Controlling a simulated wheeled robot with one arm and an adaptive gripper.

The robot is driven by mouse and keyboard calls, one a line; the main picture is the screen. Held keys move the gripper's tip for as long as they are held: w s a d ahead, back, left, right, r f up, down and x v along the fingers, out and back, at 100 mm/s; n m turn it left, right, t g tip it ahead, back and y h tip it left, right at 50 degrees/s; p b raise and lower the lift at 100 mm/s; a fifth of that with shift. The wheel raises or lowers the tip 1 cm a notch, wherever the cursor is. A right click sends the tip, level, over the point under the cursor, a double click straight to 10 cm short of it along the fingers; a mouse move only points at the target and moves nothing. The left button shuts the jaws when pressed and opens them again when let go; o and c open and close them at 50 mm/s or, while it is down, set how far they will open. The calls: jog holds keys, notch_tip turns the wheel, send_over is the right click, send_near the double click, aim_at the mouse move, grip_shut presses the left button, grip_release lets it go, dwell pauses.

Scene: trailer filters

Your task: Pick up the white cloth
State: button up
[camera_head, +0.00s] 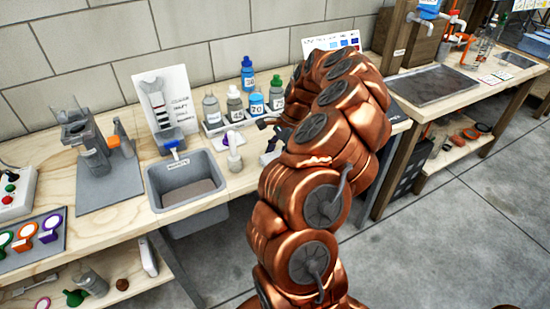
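I cannot make out a white cloth for certain in the head view. My copper-coloured arm rises from the bottom and bends over the bench, and it hides part of the bench top. My gripper (269,139) is at the far side of the arm, low over the bench and mostly hidden by it. Only small dark parts show, close to the right of a small white bottle (234,155). I cannot tell whether the fingers are open or shut, or whether they hold anything.
A grey basin (185,184) is set in the wooden bench (110,218). Labelled bottles (248,76) stand in a rack behind. A grey stand (90,150) is on the left. A second bench with a dark panel (433,85) is on the right. Grey floor (440,230) lies open in front.

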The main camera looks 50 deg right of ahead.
aim_at(271, 159)
jog(key=shift+r+b, duration=0.5)
jog(key=shift+r, duration=1)
jog(key=shift+s+a+r, duration=0.1)
jog(key=shift+s, duration=0.05)
jog(key=s+a+r+b, duration=0.1)
jog(key=s+a+b, duration=0.2)
jog(key=s+a, duration=0.5)
jog(key=s, duration=0.5)
jog(key=shift+a+r, duration=0.25)
jog(key=shift+a, duration=0.15)
